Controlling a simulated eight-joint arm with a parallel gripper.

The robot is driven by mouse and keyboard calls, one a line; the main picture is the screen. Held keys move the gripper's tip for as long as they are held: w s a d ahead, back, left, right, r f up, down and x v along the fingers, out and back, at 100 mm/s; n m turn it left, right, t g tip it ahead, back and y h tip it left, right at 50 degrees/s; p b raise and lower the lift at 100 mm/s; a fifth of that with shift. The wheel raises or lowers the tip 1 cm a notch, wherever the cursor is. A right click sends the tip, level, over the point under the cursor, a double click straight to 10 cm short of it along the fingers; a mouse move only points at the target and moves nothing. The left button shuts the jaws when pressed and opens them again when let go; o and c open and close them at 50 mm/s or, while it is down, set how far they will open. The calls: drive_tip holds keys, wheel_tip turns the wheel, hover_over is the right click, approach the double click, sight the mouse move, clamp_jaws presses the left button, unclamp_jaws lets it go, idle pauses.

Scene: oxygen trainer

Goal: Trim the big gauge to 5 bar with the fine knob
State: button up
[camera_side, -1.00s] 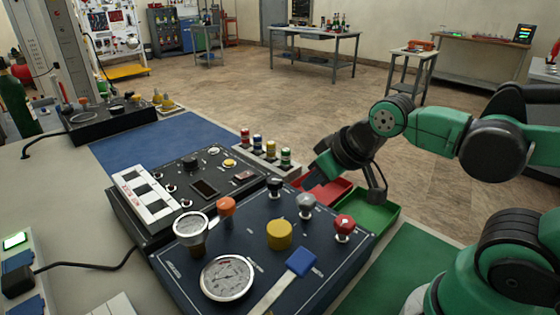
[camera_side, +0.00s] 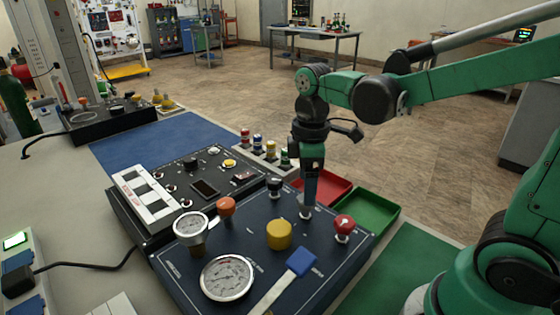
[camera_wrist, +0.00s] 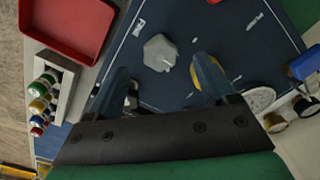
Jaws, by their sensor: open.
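The big gauge (camera_side: 227,278) is a round white dial at the front of the dark blue panel (camera_side: 190,285); its reading is too small to tell. A grey knob (camera_wrist: 160,52) shows in the wrist view; I cannot read which knob is labelled fine. My gripper (camera_side: 307,204) points down at this knob in the side view and mostly hides it.
Close by on the panel stand a black knob (camera_side: 274,188), a yellow knob (camera_side: 279,235), a red knob (camera_side: 343,226), an orange knob (camera_side: 226,206) and a blue-ended lever (camera_side: 300,261). A smaller gauge (camera_side: 191,226) stands behind the big one. Red (camera_side: 335,187) and green (camera_side: 378,214) trays lie beyond.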

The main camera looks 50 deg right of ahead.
drive_tip(key=shift+f, duration=1.65)
clamp_jaws()
